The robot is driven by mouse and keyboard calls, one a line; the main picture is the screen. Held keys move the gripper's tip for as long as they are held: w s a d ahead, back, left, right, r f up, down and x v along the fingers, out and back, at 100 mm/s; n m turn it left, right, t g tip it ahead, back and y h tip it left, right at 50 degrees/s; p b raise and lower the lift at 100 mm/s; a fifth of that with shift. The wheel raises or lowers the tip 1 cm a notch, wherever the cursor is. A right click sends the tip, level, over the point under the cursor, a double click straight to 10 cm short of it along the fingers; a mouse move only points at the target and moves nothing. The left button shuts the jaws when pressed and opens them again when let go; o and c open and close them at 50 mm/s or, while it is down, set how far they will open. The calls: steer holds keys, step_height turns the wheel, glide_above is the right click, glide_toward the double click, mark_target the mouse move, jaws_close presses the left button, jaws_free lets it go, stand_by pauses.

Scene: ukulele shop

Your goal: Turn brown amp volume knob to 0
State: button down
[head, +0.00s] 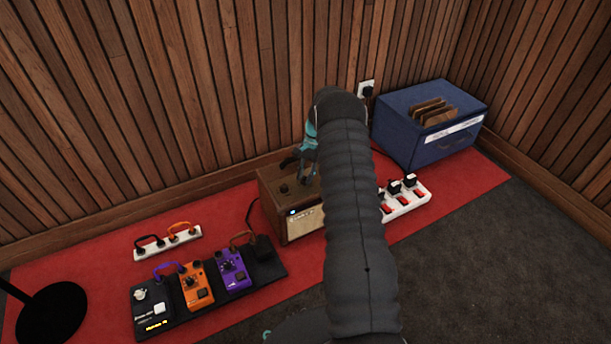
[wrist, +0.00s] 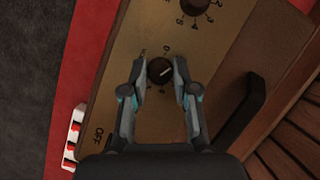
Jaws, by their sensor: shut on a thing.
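The brown amp (head: 267,207) stands on the red mat against the wall; my arm hides its right part in the head view. Its tan top panel (wrist: 130,55) fills the middle of the wrist view. A dark round knob (wrist: 160,71) with a white pointer line sits between the fingers of my gripper (wrist: 160,66), which is shut on it. The pointer line slants up and right in the wrist view; a "0"-like mark is just above the knob. A second dark knob (wrist: 195,4) with numbers around it is at the top edge. My gripper (head: 306,178) is partly hidden in the head view.
A black pedalboard (head: 262,270) with orange and purple pedals lies left of the amp. A white power strip (head: 405,204) and a blue box (head: 408,140) with wooden pieces are at the right. A black handle (wrist: 240,110) rises beside the panel. "OFF" is printed near my gripper.

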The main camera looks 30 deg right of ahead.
steer(key=n+b, duration=0.1)
steer(key=n, duration=0.1)
steer(key=shift+a+f+n+g+h, duration=0.1)
steer(key=shift+n+g+h, duration=0.3)
steer(key=n, duration=0.2)
steer(key=n+g+h+b, duration=0.1)
steer(key=n, duration=0.1)
steer(key=shift+w+n+h, duration=0.1)
steer(key=shift+n+h, duration=0.2)
steer(key=shift+n, duration=0.1)
stand_by(0.3)
steer(key=c, duration=0.9)
jaws_free()
steer(key=v, duration=1.2)
steer(key=shift+w+a, duration=0.1)
